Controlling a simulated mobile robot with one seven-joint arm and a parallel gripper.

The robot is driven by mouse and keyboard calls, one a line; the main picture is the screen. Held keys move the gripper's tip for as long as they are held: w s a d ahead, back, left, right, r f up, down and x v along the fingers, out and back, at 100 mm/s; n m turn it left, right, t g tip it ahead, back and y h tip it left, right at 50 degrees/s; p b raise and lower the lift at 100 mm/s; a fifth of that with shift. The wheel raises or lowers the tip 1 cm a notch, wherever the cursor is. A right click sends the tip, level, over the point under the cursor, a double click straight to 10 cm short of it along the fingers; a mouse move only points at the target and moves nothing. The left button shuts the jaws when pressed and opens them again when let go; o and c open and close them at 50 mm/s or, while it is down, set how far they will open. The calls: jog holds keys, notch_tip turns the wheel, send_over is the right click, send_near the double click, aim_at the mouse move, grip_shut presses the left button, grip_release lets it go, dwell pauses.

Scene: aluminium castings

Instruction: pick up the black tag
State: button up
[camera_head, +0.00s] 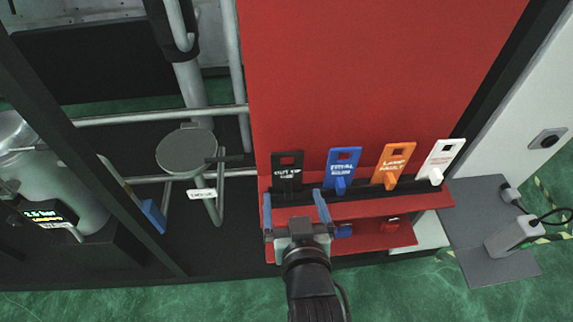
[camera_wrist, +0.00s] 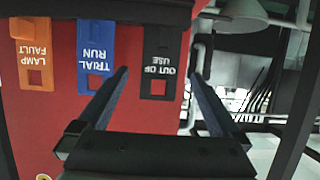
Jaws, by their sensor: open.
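The black tag (camera_head: 288,172), with pale lettering and a square hole, hangs at the left end of a row of tags on the red panel. In the wrist view the black tag (camera_wrist: 158,68) appears upside down, its lettering reading "OUT OF USE". My gripper (camera_head: 295,200) is open and empty, just in front of and slightly below the tag in the head view. In the wrist view my gripper's (camera_wrist: 159,76) two blue fingers stand one on each side of the tag, with visible gaps. I cannot tell how far the fingertips are from the panel.
A lower red shelf (camera_head: 370,238) sits beneath. A grey post with a round disc (camera_head: 186,151) stands left of the panel.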

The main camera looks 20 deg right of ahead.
aim_at(289, 180)
jog(key=x, duration=0.3)
jog(key=f+p+x, duration=0.1)
jog(key=x, duration=0.2)
jog(key=shift+d+f, duration=0.1)
jog(key=shift+d, duration=0.05)
jog(key=shift+a+f+p+x, duration=0.15)
jog(key=shift+p+x, duration=0.35)
jog(key=shift+x, duration=1.1)
jog(key=shift+a+f+p+x, duration=0.1)
jog(key=shift+p+x, duration=0.35)
jog(key=shift+x, duration=1.15)
jog(key=shift+s, duration=0.1)
jog(key=shift+c, duration=0.2)
jog(key=c, duration=1.2)
